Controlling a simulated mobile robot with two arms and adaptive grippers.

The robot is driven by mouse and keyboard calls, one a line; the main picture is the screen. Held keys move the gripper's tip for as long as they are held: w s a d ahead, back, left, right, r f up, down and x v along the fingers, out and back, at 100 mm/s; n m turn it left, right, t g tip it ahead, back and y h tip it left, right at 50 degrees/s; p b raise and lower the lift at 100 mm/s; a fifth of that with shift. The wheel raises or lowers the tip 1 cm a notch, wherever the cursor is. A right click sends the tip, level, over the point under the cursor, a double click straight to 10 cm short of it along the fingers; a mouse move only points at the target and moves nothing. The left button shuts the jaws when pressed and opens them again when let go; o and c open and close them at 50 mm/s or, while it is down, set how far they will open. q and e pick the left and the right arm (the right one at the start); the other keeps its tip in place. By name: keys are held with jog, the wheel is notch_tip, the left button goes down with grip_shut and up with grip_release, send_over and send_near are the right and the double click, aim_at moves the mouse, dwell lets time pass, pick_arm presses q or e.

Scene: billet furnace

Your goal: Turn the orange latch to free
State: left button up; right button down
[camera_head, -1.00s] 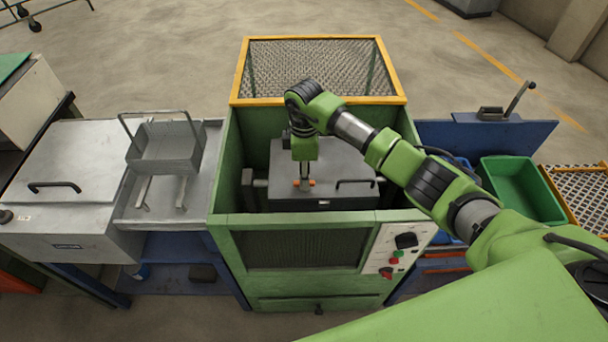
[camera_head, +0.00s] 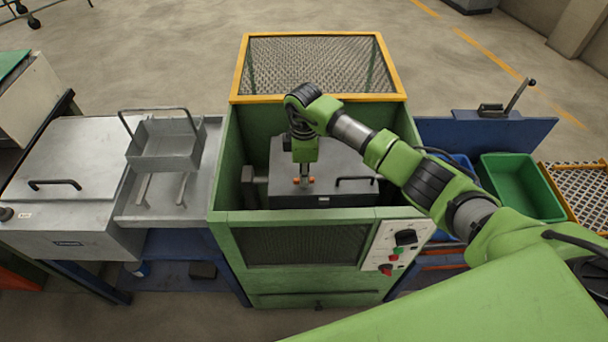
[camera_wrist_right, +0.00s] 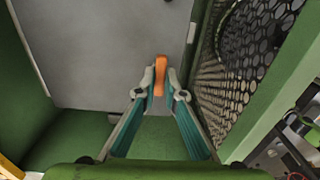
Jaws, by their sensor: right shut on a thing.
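The orange latch (camera_head: 304,180) sits near the front edge of the grey lid (camera_head: 338,160) inside the green furnace housing. In the right wrist view the latch (camera_wrist_right: 161,75) is a short orange bar standing lengthwise between two fingertips. My right gripper (camera_head: 303,176) reaches down from above and is shut on the latch; it also shows in the right wrist view (camera_wrist_right: 161,84), with a fingertip on each side of the bar. The fingers hide part of the latch in the head view. My left gripper is not in view.
A black handle (camera_head: 357,181) lies on the lid right of the latch. Green housing walls and a mesh panel (camera_wrist_right: 240,75) stand close around the gripper. A control panel (camera_head: 397,247) is at the front right. A grey basket (camera_head: 165,145) stands left, a green bin (camera_head: 520,188) right.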

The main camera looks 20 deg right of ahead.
jog(key=n+b, duration=0.2)
jog(key=n, duration=0.2)
jog(key=shift+f, duration=0.1)
jog(key=n+b, duration=0.2)
jog(key=n, duration=0.2)
jog(key=shift+n, duration=0.3)
jog(key=n+b, duration=0.3)
jog(key=n, duration=0.2)
jog(key=shift+b, duration=0.4)
jog(key=shift+n+b, duration=1)
jog(key=shift+n, duration=1.1)
jog(key=c, duration=2.1)
grip_release()
jog(key=shift+c, duration=0.2)
